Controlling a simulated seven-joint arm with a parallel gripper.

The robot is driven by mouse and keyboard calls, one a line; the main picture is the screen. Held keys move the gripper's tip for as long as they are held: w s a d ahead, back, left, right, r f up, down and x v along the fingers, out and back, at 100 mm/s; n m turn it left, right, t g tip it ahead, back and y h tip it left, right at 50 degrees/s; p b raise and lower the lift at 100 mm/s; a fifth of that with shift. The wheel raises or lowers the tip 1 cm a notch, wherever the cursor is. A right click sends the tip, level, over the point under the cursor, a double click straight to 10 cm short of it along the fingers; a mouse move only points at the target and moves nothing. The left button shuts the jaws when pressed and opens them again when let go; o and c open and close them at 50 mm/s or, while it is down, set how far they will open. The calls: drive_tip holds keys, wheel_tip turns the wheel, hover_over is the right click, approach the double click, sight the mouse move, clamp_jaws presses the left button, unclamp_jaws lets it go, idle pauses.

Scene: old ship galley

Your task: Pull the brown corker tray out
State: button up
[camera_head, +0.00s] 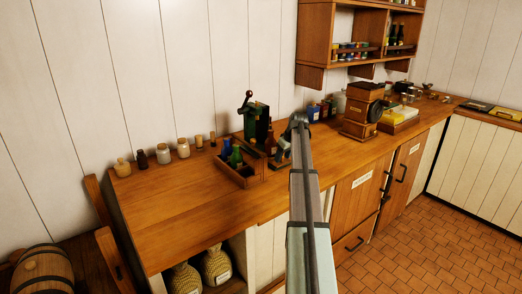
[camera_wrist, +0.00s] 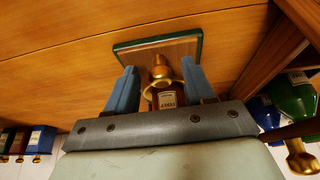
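The green corker (camera_head: 257,120) stands on the wooden counter near the wall, with its lever at the top. In the wrist view a brown panel with a green edge (camera_wrist: 185,47), apparently the corker tray, lies against the wood. A brass knob-like piece (camera_wrist: 160,70) and a small labelled bottle (camera_wrist: 167,99) show in front of it. My gripper (camera_wrist: 160,74) is open, its blue fingers on either side of the brass piece; contact cannot be told. In the head view my gripper (camera_head: 282,152) is beside the corker, partly hidden by my arm.
A wooden crate (camera_head: 244,183) with green and blue bottles stands in front of the corker; bottles also show in the wrist view (camera_wrist: 293,98). Several jars (camera_head: 163,154) line the wall. A wooden grinder (camera_head: 362,108) stands right. The counter's left front (camera_head: 185,215) is clear.

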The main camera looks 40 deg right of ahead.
drive_tip(key=shift+w+r, duration=0.1)
drive_tip(key=shift+r, duration=3.45)
